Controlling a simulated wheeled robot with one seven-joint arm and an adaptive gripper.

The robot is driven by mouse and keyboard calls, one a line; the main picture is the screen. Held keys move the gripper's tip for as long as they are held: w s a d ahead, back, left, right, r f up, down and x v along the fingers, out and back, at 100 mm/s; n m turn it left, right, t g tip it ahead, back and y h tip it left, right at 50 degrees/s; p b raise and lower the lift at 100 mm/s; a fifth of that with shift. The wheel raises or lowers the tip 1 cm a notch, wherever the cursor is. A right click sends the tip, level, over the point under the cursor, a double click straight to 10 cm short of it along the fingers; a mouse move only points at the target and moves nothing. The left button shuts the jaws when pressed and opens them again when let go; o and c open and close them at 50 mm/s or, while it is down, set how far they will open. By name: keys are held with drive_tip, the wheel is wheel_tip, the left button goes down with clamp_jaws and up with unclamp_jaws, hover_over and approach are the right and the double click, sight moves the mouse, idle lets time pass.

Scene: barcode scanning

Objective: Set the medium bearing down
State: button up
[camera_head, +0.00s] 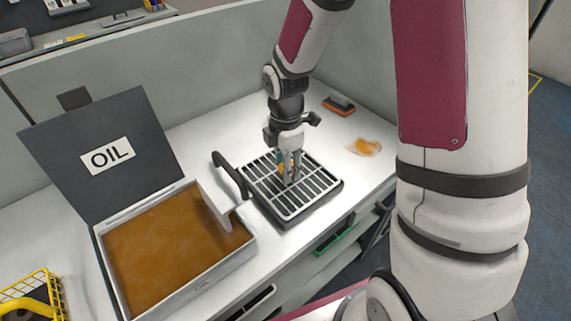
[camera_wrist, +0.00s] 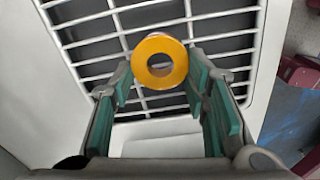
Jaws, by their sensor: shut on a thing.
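The medium bearing (camera_wrist: 160,61) is an orange-yellow ring with a hole in its middle, seen between the fingertips in the wrist view. In the head view only a small orange bit of it (camera_head: 283,168) shows by the fingers. My gripper (camera_wrist: 160,75) is shut on the bearing, its teal-padded fingers on either side. In the head view my gripper (camera_head: 289,178) points down over the slatted drain rack (camera_head: 318,212), which has a dark base and a black handle. I cannot tell whether the bearing touches the slats.
An open oil box (camera_head: 250,250) with brown oil and an upright lid marked OIL (camera_head: 105,153) stands left of the rack. A yellow wire basket (camera_head: 28,290) is at the lower left. An orange and black brush-like object (camera_head: 338,105) and an orange-stained cloth or spill (camera_head: 364,147) lie behind the rack.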

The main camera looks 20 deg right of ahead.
drive_tip(key=shift+f, duration=0.1)
drive_tip(key=o, duration=1.2)
drive_tip(key=shift+o, duration=0.2)
wheel_tip(320, 180, up, 12)
drive_tip(key=s+r+m+t, duration=0.2)
drive_tip(key=s+r+m, duration=0.5)
drive_tip(key=s+m, duration=0.2)
drive_tip(key=s+r+m+t, duration=0.3)
drive_tip(key=s+r+m, duration=0.4)
drive_tip(key=s+m, duration=0.3)
drive_tip(key=shift+s+d, duration=0.35)
drive_tip(key=shift+d, duration=0.1)
